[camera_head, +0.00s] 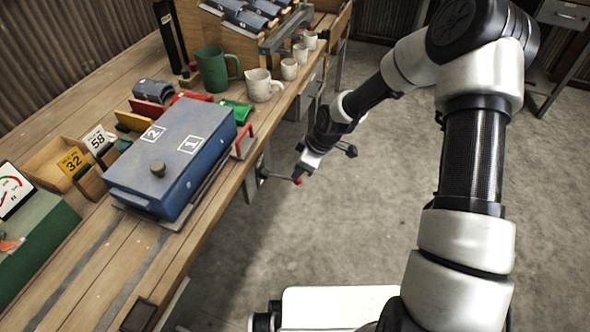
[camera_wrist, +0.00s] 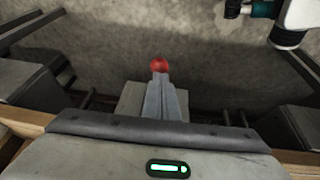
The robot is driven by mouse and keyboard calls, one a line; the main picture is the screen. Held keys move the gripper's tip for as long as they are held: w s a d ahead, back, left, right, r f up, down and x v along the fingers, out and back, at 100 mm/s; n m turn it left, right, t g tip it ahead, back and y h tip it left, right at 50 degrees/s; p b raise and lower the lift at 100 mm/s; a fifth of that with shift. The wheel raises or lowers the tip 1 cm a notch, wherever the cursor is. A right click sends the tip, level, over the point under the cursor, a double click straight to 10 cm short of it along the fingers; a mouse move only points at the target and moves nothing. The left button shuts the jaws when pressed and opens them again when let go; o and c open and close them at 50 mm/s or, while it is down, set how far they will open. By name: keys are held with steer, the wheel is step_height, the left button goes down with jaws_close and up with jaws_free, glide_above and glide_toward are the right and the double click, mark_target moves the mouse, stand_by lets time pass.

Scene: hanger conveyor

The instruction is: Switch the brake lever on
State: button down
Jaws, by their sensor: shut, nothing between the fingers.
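The brake lever is a thin dark rod with a red ball knob (camera_head: 298,181) that sticks out from the bench's front side over the floor. My gripper (camera_head: 302,174) is at the knob, reaching down from the upper right. In the wrist view, the closed, empty fingers (camera_wrist: 161,80) point at the red knob (camera_wrist: 160,64), which shows just beyond their tips. I cannot tell whether they touch it. The rod is hidden in the wrist view.
The wooden bench (camera_head: 215,225) runs along the left. A blue box (camera_head: 172,160) marked 1 and 2 stands near its edge, beside a red handle (camera_head: 244,141). A green mug (camera_head: 213,68) and several white cups stand farther back.

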step_height(320, 180, down, 9)
steer(key=d+b, duration=0.1)
steer(key=b, duration=0.3)
steer(key=shift+s+d, duration=0.3)
steer(key=shift+s, duration=0.1)
stand_by(0.5)
